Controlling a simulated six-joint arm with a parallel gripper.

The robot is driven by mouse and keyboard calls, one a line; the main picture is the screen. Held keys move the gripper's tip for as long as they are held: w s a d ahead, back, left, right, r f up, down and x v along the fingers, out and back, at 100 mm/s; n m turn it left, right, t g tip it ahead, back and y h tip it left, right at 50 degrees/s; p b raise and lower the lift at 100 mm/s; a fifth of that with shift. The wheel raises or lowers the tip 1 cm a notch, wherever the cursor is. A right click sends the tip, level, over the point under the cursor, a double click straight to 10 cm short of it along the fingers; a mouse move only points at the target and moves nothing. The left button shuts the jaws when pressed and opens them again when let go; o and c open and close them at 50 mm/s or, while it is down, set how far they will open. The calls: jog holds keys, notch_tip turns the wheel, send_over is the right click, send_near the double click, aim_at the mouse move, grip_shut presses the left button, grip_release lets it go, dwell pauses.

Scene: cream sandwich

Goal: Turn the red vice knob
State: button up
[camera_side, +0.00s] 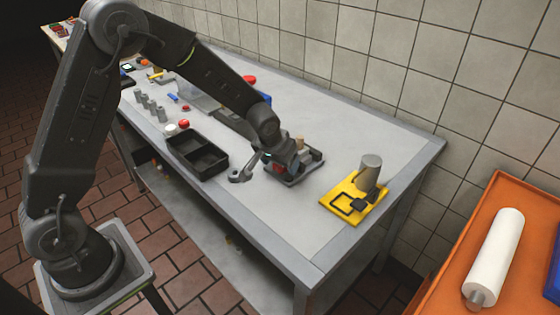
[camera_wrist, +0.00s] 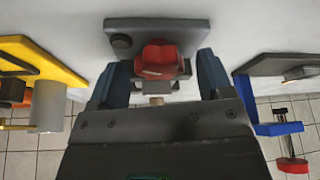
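The red vice knob (camera_wrist: 158,57) lies between my two fingertips in the wrist view. It sits on a small grey vice (camera_wrist: 185,38) with a flat base. My gripper (camera_wrist: 160,75) is open, with one finger to each side of the knob and a visible gap between each finger and the red. In the side view, my gripper (camera_side: 283,158) is down over the vice (camera_side: 292,182) near the table's middle. A little red of the knob (camera_side: 276,168) shows below it there; the rest is hidden by my gripper.
A grey lever-like part (camera_side: 240,174) is just left of the vice. A yellow plate (camera_side: 340,208) with a grey cylinder (camera_side: 369,170) is to the right. A blue and red fixture (camera_wrist: 284,135) shows in the wrist view.

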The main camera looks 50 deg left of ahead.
jog(key=c, duration=0.9)
jog(key=shift+m, duration=0.4)
jog(key=shift+a+m+h, duration=0.1)
jog(key=shift+m+h, duration=0.45)
jog(key=shift+m, duration=0.7)
jog(key=shift+a+m+h, duration=0.1)
jog(key=shift+m+h, duration=0.45)
jog(key=shift+m, duration=1)
jog(key=o, duration=0.9)
jog(key=shift+o, duration=0.2)
jog(key=v, duration=1.4)
jog(key=shift+a, duration=0.15)
